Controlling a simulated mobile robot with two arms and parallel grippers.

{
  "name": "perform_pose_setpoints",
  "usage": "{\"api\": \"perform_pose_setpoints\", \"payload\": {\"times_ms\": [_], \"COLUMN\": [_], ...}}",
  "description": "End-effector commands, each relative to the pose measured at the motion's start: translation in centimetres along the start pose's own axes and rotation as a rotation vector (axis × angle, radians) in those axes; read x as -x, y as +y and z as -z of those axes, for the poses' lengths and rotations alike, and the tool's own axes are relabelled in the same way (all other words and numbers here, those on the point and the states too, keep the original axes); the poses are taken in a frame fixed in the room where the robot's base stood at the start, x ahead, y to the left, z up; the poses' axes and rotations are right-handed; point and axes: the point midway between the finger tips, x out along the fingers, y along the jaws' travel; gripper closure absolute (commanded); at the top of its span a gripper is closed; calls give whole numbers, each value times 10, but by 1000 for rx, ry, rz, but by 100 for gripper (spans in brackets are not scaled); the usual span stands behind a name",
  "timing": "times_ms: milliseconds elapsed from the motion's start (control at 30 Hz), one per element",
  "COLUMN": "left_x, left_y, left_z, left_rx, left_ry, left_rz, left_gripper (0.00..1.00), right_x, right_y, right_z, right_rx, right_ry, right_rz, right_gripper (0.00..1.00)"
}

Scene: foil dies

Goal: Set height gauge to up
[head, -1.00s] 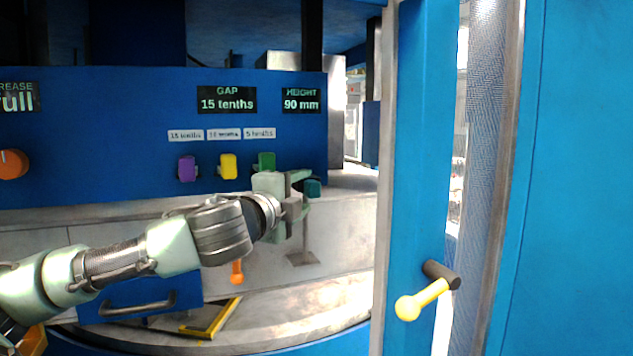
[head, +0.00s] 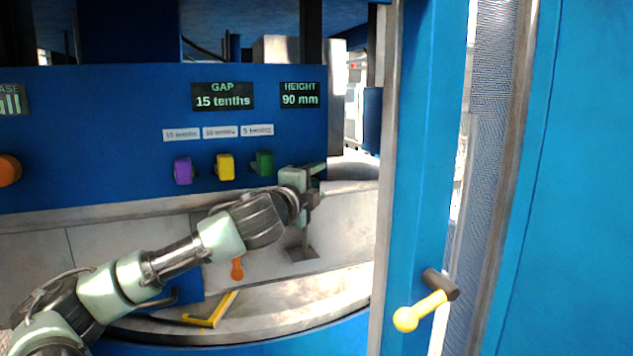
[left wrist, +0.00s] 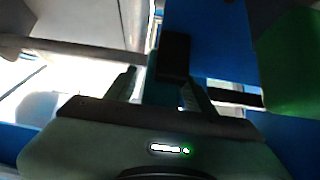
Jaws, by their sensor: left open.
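The height display (head: 300,95) reads 90 mm on the blue panel. The teal control below it is hidden behind my left gripper in the head view. My left gripper (head: 315,183) is open in front of the panel's right end, just under the height display. In the left wrist view a dark block (left wrist: 174,55) shows between and beyond the open fingers of the gripper (left wrist: 165,90), with a teal edge beside it. I cannot tell whether the fingers touch it. My right gripper is not in view.
Purple (head: 183,170), yellow (head: 225,167) and green (head: 263,163) controls sit in a row left of the gripper. The gap display (head: 222,96) reads 15 tenths. A blue post (head: 425,150) with a yellow-knobbed lever (head: 420,310) stands on the right.

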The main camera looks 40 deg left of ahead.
Motion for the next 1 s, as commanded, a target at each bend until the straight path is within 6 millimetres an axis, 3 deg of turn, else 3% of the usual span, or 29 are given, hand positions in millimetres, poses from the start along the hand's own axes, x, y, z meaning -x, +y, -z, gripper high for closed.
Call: {"api": "perform_pose_setpoints", "payload": {"times_ms": [67, 233, 1000], "left_x": [0, 0, 0], "left_y": [0, 0, 0], "left_z": [0, 0, -1], "left_rx": [0, 0, 0], "left_ry": [0, 0, -3], "left_rz": [0, 0, -1], "left_gripper": [52, 99, 100], "right_x": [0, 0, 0], "right_y": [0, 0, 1], "right_z": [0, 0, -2], "right_rx": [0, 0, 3], "right_ry": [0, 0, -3], "right_rz": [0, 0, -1], "right_gripper": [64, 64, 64]}}
